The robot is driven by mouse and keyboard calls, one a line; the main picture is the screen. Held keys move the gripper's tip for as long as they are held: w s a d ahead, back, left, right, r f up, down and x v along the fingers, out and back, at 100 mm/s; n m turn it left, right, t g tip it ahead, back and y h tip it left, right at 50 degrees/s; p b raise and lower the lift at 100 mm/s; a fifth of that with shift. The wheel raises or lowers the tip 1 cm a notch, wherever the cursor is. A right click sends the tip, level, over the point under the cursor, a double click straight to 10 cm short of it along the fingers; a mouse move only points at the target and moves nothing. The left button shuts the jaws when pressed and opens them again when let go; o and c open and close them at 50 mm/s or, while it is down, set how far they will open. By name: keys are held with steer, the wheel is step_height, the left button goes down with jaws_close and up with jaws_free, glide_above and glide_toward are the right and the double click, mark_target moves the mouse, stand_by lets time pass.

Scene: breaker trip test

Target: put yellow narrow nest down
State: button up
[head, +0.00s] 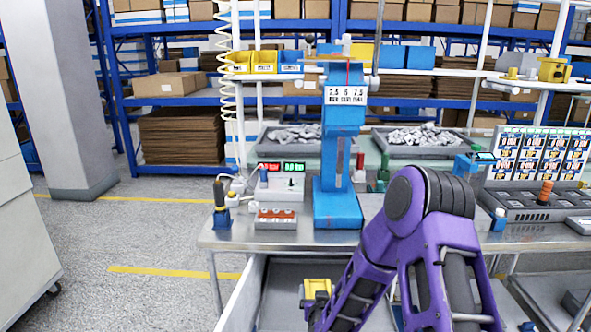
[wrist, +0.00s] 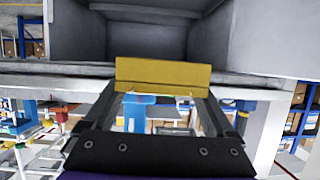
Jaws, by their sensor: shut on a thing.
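The yellow narrow nest (wrist: 163,76) is a yellow block held across the fingertips of my gripper (wrist: 160,92) in the wrist view. In the head view the yellow nest (head: 317,287) shows just below the bench's front edge, left of my purple arm. My gripper (head: 315,301) is shut on it there and mostly hidden by the arm. The nest is held over or within a grey open-topped bay (head: 252,290) under the bench; I cannot tell whether it touches the bottom. In the wrist view grey compartment walls (wrist: 210,45) stand beyond the nest.
A steel bench (head: 270,238) carries a blue test stand (head: 338,205), a meter box (head: 283,181) and a black-handled tool (head: 220,195). A panel with dark sockets (head: 535,203) stands at right. Another yellow fixture (head: 553,70) sits on the upper right shelf.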

steer(key=s+d+r+p, duration=0.2)
steer(key=s+d+r, duration=0.3)
steer(key=d+r, duration=0.35)
steer(key=f, duration=0.1)
steer(key=s+f, duration=0.1)
steer(key=f, duration=0.3)
steer(key=shift+s+a+f, duration=0.15)
steer(key=shift+s+f, duration=0.05)
steer(key=shift+s, duration=0.2)
